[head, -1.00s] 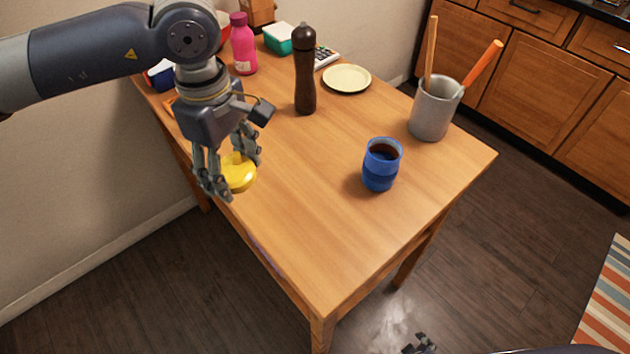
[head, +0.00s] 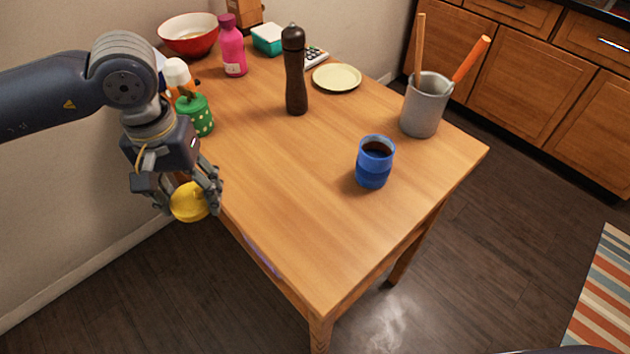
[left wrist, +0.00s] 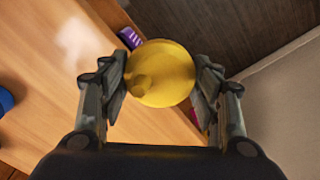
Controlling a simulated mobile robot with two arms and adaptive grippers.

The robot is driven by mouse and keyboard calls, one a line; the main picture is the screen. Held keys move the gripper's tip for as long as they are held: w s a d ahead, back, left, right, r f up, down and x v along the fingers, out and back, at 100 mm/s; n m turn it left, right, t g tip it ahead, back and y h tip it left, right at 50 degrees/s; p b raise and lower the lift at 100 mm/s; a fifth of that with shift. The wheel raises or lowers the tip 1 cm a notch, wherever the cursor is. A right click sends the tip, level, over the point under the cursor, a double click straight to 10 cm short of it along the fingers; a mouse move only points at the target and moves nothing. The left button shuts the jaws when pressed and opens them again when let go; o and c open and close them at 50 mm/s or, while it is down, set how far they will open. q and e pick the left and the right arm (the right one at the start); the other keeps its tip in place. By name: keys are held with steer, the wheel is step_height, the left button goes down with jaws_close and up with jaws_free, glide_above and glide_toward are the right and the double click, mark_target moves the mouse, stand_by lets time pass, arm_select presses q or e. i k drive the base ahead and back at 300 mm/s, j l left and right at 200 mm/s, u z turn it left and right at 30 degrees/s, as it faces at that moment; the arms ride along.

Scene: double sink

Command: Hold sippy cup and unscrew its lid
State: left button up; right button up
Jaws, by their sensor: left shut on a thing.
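A yellow, rounded piece with a small spout-like knob (head: 189,202) looks like the sippy cup's lid. My left gripper (head: 188,198) points down and is shut on it, with fingers on both sides, at the table's left edge. In the left wrist view the yellow lid (left wrist: 162,73) sits between the two fingers, its knob toward the camera. I cannot tell whether a cup body hangs beneath it. A blue cup (head: 374,168) with a dark inside stands upright and open on the table, apart from the gripper. My right gripper is out of view.
On the wooden table (head: 300,225) stand a dark pepper mill (head: 295,75), a grey utensil holder (head: 424,108), a cream plate (head: 337,78), a pink bottle (head: 232,50), a green dotted item (head: 197,113) and a red bowl (head: 187,37). The front of the table is clear.

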mark_target(376, 152)
steer(key=j+z, duration=0.3)
steer(key=z, duration=0.2)
steer(key=k+j+z, duration=0.1)
steer(key=j+z, duration=0.15)
steer(key=z, duration=0.25)
